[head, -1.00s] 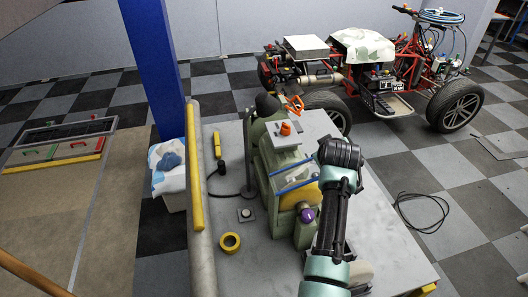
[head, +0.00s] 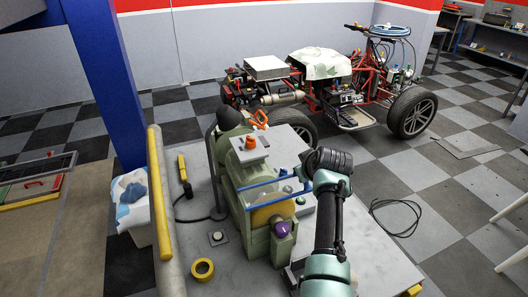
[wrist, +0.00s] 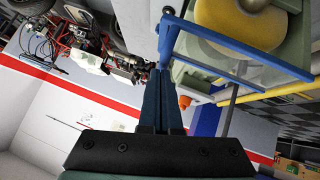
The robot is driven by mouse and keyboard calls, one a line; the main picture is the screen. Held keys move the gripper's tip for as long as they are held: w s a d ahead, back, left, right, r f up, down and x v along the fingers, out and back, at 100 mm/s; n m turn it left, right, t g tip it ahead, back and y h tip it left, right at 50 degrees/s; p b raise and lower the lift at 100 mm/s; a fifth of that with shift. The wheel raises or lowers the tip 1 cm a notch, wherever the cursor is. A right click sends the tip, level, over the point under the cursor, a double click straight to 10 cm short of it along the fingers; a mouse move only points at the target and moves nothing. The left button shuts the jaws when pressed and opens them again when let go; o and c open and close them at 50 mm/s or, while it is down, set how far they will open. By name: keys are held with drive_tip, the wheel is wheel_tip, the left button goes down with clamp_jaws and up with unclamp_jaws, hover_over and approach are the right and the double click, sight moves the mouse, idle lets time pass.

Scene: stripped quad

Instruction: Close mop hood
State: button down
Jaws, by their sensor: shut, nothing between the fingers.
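A green polishing machine (head: 232,150) stands on a grey bench. Its yellow mop wheel (head: 268,213) shows at its front, below blue bars (head: 262,187) that seem to belong to the hood. In the wrist view the yellow mop wheel (wrist: 240,28) sits inside the blue hood frame (wrist: 240,46). The wheel's face is uncovered there. My gripper (wrist: 160,72) is shut and empty, its fingertips close to a corner of the blue frame; I cannot tell if they touch. In the head view my gripper (head: 300,172) is small and partly hidden by my wrist, right of the machine.
A yellow tape roll (head: 202,269) and a small button box (head: 217,237) lie on the bench (head: 190,220) left of the machine. A yellow-edged post (head: 159,195) runs along the bench's left side. A red quad (head: 330,85) stands behind.

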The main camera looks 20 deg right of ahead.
drive_tip(key=w+r+v, duration=0.2)
drive_tip(key=v, duration=1)
drive_tip(key=shift+s+r+p, duration=0.3)
drive_tip(key=shift+r+p, duration=0.05)
drive_tip(key=shift+p, duration=0.05)
drive_tip(key=a+r+t+h, duration=0.1)
drive_tip(key=a+r+t, duration=0.3)
drive_tip(key=a+r, duration=0.5)
drive_tip(key=a+r+t, duration=0.5)
drive_tip(key=r, duration=0.8)
drive_tip(key=s+a+r+m+t+y, duration=0.1)
drive_tip(key=s+a+r+t, duration=0.3)
drive_tip(key=s+r, duration=0.5)
drive_tip(key=s+a+r+t+y, duration=0.2)
drive_tip(key=s+a+r+t, duration=0.3)
drive_tip(key=s+a+r, duration=0.4)
drive_tip(key=shift+s+a+m, duration=0.2)
drive_tip(key=shift+s+m, duration=0.2)
drive_tip(key=shift+s, duration=0.6)
drive_tip(key=c, duration=1.6)
unclamp_jaws()
drive_tip(key=shift+r, duration=0.15)
